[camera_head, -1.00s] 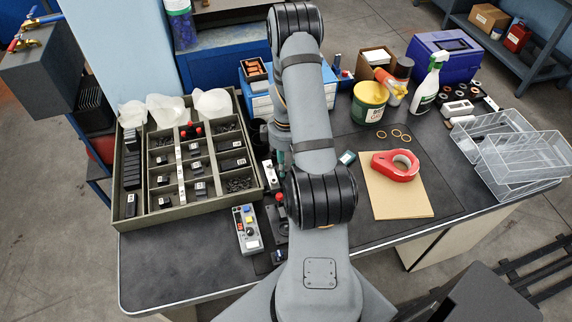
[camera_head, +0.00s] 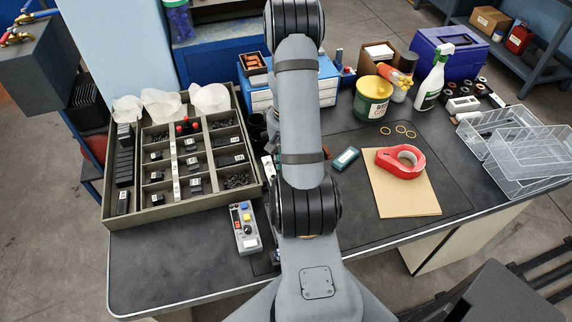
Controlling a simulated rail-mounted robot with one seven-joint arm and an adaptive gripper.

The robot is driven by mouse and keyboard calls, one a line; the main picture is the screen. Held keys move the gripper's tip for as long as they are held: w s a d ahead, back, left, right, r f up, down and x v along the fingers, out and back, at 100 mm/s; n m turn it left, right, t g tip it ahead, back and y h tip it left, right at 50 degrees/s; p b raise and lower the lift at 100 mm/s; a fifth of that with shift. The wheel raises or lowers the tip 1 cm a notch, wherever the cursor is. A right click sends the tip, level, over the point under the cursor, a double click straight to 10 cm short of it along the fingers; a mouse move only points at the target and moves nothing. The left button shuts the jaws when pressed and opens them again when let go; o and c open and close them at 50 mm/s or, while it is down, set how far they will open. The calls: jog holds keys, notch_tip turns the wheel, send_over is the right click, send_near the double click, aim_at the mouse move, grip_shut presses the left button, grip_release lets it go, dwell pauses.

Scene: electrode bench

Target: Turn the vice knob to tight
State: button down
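I cannot make out the vice or its knob in this view; my own arm covers the middle of the bench. My gripper is not visible either, hidden behind the arm links. A grey control box (camera_head: 244,228) with coloured buttons and a dark knob stands just left of my arm, near the front of the bench. Whether it has anything to do with the vice cannot be told. A narrow strip of dark items shows between this box and my arm, mostly covered.
A sectioned tray (camera_head: 151,215) of small dark parts fills the bench's left side. Clear wire-like trays (camera_head: 527,165) sit far right. The front-left bench is bare.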

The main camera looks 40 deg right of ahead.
jog(key=m+b, duration=0.3)
jog(key=m, duration=0.1)
jog(key=shift+f+m, duration=0.15)
jog(key=shift+m, duration=0.15)
jog(key=m+b, duration=0.2)
jog(key=m, duration=0.1)
jog(key=shift+m, duration=0.3)
jog(key=m+b, duration=0.2)
jog(key=m, duration=0.2)
jog(key=shift+b, duration=0.3)
jog(key=shift+m+b, duration=0.6)
jog(key=shift+m, duration=0.6)
jog(key=c, duration=1.6)
grip_release()
jog(key=shift+o, duration=0.6)
jog(key=shift+r, duration=0.2)
